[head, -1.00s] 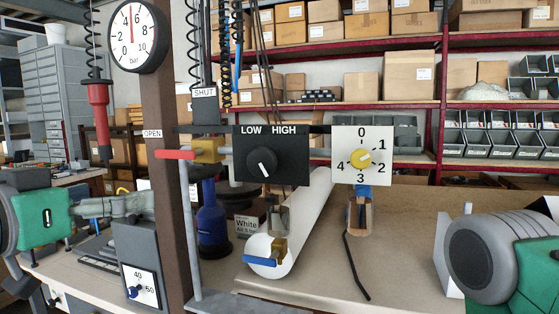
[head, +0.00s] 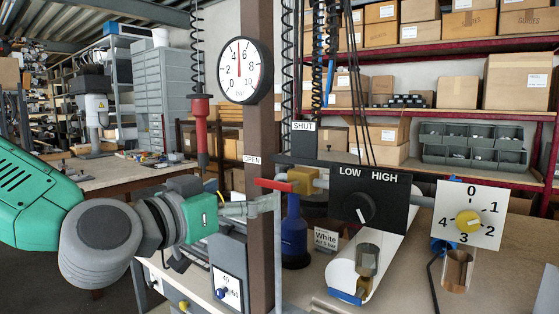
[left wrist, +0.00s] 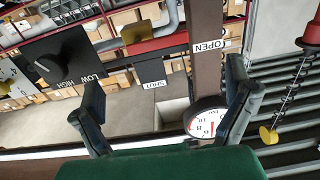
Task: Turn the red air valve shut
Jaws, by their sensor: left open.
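The red air valve handle (head: 283,185) sticks out to the left from a brass valve body (head: 303,180), pointing to the OPEN label (head: 252,160). The SHUT label (head: 303,126) is above the valve. My left gripper (head: 270,204) is open and empty, just below and left of the handle, and appears apart from it. In the left wrist view the red handle (left wrist: 158,46) lies beyond and between the spread fingers (left wrist: 163,82), with the SHUT label (left wrist: 155,85) also between them. My right gripper is not in view.
A brown post (head: 258,120) with a round gauge (head: 245,70) stands close behind my left gripper. A black LOW/HIGH knob panel (head: 375,200) and a white dial plate (head: 485,207) are at the right. A blue bottle (head: 294,238) stands below the valve.

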